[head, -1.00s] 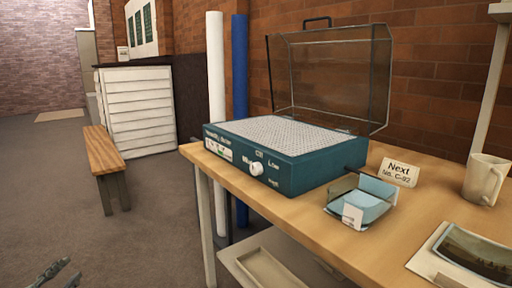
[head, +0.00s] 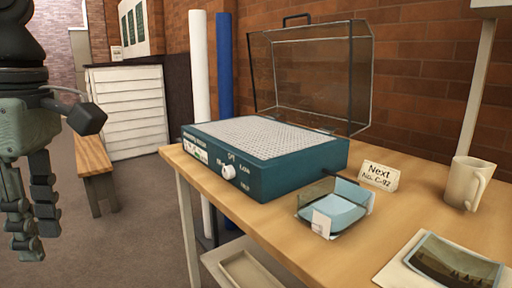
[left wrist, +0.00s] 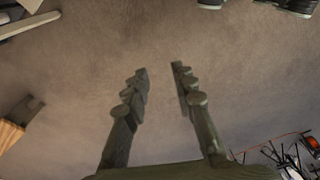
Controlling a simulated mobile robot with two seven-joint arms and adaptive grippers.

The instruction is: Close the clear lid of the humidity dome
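The humidity dome's teal base (head: 295,170) stands on the wooden table, with a white perforated top and a knob on its front. Its clear lid (head: 312,70) stands open, tilted up at the back of the base in front of the brick wall. A dark handle (head: 297,18) is on the lid's upper edge. My left gripper (head: 27,252) hangs fingers down at the far left, well away from the dome and clear of the table. In the left wrist view the gripper (left wrist: 159,70) is open and empty above the floor. My right gripper is not in view.
A small clear tray (head: 335,208) with blue inside sits in front of the base. A "Next" card (head: 380,176), a mug (head: 466,183) and a photograph (head: 455,265) are to the right on the table (head: 400,215). White and blue rolls (head: 225,70) stand behind its left end. A bench (head: 92,157) is further left.

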